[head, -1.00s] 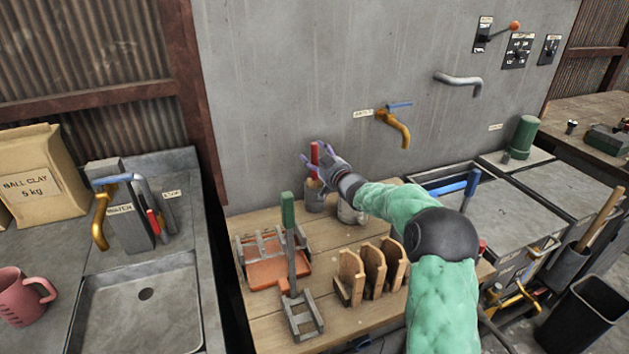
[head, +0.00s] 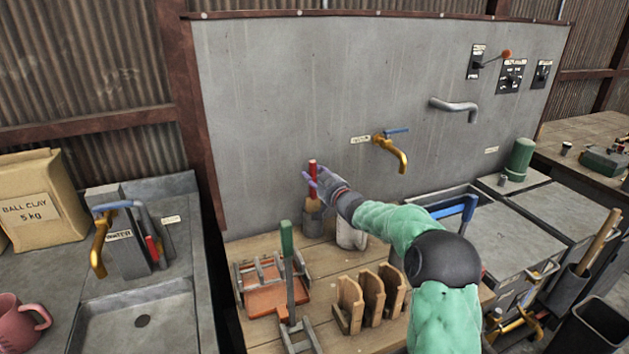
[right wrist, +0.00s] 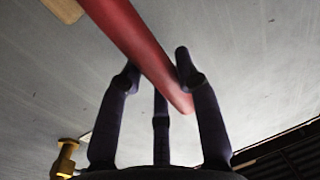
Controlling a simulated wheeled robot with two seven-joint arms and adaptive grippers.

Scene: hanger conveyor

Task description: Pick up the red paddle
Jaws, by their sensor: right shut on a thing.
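The red paddle (head: 312,170) stands upright at the back of the wooden table, and its red handle shows at the top. A pale wooden part (head: 312,205) shows below the handle, just above a grey holder (head: 313,222). My right gripper (head: 313,184) is shut on the handle, coming in from the right. In the right wrist view the red handle (right wrist: 140,45) runs diagonally between the dark fingers (right wrist: 157,82). The lower end of the paddle is hidden in or behind the holder. My left gripper is not in view.
A white cup (head: 351,236) stands close to the right of the holder, under my forearm. Wooden slats (head: 372,295), a green-handled tool (head: 288,255) and a red tray (head: 280,299) occupy the table front. A grey wall panel (head: 270,110) rises behind.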

